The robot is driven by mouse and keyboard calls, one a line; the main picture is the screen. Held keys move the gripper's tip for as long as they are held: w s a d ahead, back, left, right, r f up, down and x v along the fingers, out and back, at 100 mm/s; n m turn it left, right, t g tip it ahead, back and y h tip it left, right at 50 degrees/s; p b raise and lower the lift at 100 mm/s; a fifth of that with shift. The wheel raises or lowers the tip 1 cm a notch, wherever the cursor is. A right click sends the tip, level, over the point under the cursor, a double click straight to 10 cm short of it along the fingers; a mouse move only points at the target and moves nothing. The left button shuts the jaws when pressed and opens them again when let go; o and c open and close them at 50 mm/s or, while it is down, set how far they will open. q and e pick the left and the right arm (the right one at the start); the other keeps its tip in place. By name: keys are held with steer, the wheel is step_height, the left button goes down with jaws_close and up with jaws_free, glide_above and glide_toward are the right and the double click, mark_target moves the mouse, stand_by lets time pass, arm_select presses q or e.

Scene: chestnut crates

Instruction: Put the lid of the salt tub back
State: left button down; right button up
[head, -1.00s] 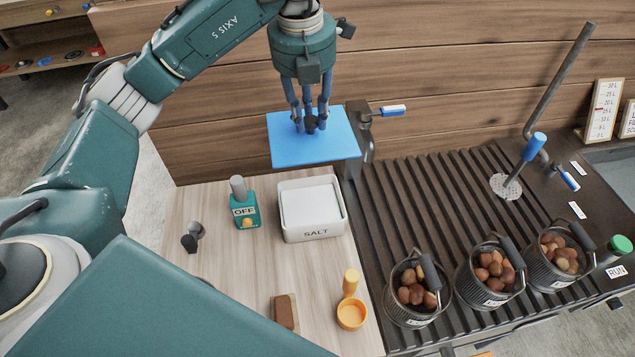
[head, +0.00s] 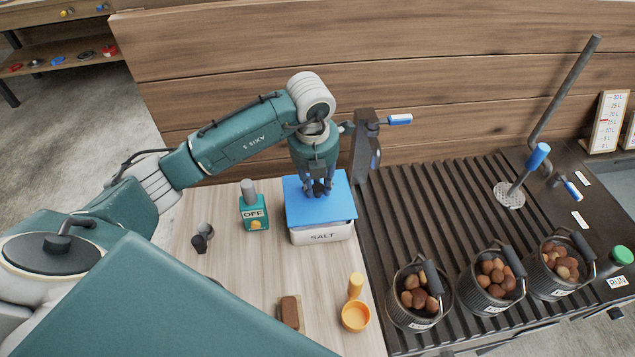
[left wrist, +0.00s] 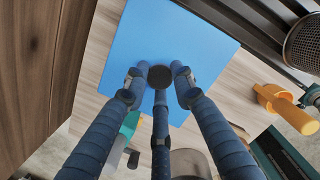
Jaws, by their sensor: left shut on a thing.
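The salt tub (head: 322,235) is a white box marked SALT on the wooden table top. The blue square lid (head: 318,212) lies over the tub's opening and hides its inside. I cannot tell whether it is fully seated or slightly above the rim. My left gripper (head: 319,190) is above the lid with its fingers closed around the lid's dark knob. In the left wrist view the fingers meet at the round dark knob (left wrist: 160,76) on the lid (left wrist: 190,50). My right gripper does not show.
A green OFF box (head: 254,212) stands left of the tub. A yellow scoop (head: 355,316), a brown block (head: 291,313) and a small dark object (head: 202,238) lie on the table. Chestnut baskets (head: 415,318) stand on the ribbed rack (head: 430,220) at right.

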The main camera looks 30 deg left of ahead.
arm_select(q)
steer(key=shift+f, duration=0.35)
steer(key=shift+f+b, duration=0.65)
steer(key=c, duration=1.4)
jaws_free()
steer(key=shift+r, duration=0.1)
steer(key=shift+c, duration=0.2)
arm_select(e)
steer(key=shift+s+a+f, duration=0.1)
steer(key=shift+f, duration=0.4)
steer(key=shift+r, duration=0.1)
